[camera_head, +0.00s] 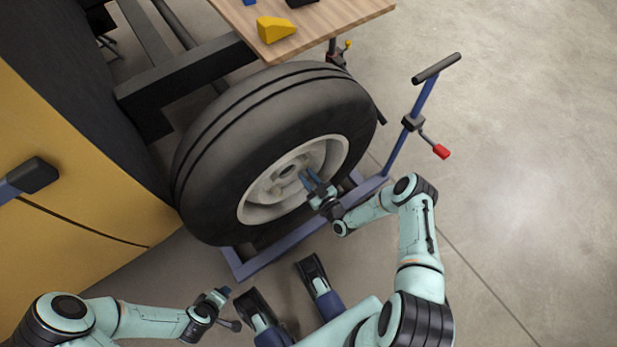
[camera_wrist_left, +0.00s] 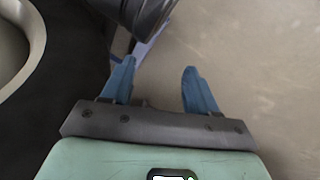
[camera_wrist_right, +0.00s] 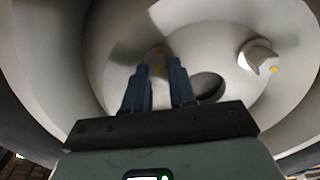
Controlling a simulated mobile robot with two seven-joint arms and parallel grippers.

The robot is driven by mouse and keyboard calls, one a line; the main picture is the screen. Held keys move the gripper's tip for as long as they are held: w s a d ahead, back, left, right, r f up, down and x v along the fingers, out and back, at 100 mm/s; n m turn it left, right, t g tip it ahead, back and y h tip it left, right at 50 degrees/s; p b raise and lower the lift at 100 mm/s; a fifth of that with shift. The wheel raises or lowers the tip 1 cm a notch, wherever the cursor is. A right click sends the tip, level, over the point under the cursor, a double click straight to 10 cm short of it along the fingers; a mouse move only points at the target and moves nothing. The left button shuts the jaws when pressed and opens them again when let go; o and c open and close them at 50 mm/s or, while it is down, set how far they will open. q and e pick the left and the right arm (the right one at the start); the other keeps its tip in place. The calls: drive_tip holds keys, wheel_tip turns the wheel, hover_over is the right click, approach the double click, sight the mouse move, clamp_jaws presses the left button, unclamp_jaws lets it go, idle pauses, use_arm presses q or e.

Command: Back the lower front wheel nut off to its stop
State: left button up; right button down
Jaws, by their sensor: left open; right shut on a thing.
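The wheel (camera_head: 215,165) stands upright, its pale rim (camera_head: 255,209) facing my arms. My right gripper (camera_head: 308,178) reaches into the rim near the hub. In the right wrist view my right gripper (camera_wrist_right: 160,72) has its fingers close together, shut on a wheel nut that the fingers mostly hide. Yellow marks show between and just beyond the fingertips. Another wheel nut (camera_wrist_right: 258,57), pale with a yellow mark beside it, stands to the right, clear of the fingers. My left gripper (camera_head: 222,294) is low, away from the wheel; its fingers (camera_wrist_left: 150,82) are apart and empty.
A blue wheel dolly (camera_head: 270,258) lies under the tyre, with an upright post (camera_head: 408,125) and a red-knobbed lever (camera_head: 441,152) at right. A wooden table (camera_head: 345,20) bearing a yellow wedge (camera_head: 275,28) overhangs behind. A yellow body panel (camera_head: 85,190) is left. Floor at right is clear.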

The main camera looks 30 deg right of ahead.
drive_tip(key=c, duration=0.9)
unclamp_jaws()
drive_tip(key=shift+c, duration=0.2)
drive_tip(key=shift+s, duration=0.15)
drive_tip(key=shift+s, duration=0.35)
use_arm(q)
drive_tip(key=shift+g+h, duration=0.4)
drive_tip(key=shift+g, duration=0.1)
drive_tip(key=s+d+r+p, duration=0.2)
drive_tip(key=s+r, duration=0.1)
drive_tip(key=shift+s+d+p, duration=0.1)
drive_tip(key=shift+s+p, duration=0.2)
drive_tip(key=shift+p, duration=0.1)
use_arm(e)
drive_tip(key=s+d, duration=0.1)
drive_tip(key=s, duration=1.1)
drive_tip(key=shift+s, duration=0.25)
